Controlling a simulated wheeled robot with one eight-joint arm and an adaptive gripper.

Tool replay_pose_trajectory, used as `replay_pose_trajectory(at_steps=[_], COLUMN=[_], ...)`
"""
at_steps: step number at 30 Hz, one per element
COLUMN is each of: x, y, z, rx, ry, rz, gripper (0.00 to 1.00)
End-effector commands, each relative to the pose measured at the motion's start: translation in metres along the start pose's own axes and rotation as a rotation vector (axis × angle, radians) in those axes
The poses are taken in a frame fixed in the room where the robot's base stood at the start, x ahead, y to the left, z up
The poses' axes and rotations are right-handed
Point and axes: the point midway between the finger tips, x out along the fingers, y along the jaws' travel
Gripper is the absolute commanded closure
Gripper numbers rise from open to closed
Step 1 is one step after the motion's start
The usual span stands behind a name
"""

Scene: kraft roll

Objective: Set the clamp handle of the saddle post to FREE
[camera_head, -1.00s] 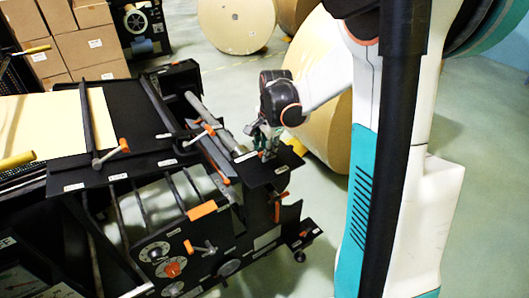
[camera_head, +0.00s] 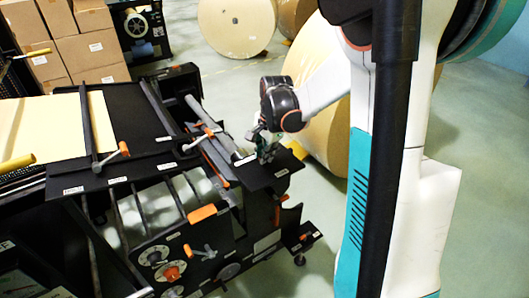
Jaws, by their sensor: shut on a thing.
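My gripper (camera_head: 265,152) points down over a small black plate (camera_head: 264,180) at the near right corner of the black machine. It is shut on a small part standing at this plate, which looks like the clamp handle of the saddle post. The fingers hide most of this part, so its angle cannot be told. White labels lie on the plate and along the machine edge, but their print is too small to read, so I cannot tell which mark the handle points at.
Other orange-tipped handles stand on the machine top (camera_head: 123,149) and front panel (camera_head: 207,251). A grey bar (camera_head: 203,112) runs close left of my gripper. A large kraft roll (camera_head: 335,140) stands behind my arm. Boxes (camera_head: 75,45) are at the back left.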

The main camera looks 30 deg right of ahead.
Motion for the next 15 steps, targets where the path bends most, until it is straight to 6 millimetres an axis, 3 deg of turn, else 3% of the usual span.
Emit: replay_pose_trajectory(at_steps=[15], x=[-0.0025], y=[0.0079], z=[-0.0044], rx=[-0.383], ry=[-0.077], rz=[-0.001], gripper=[1.0])
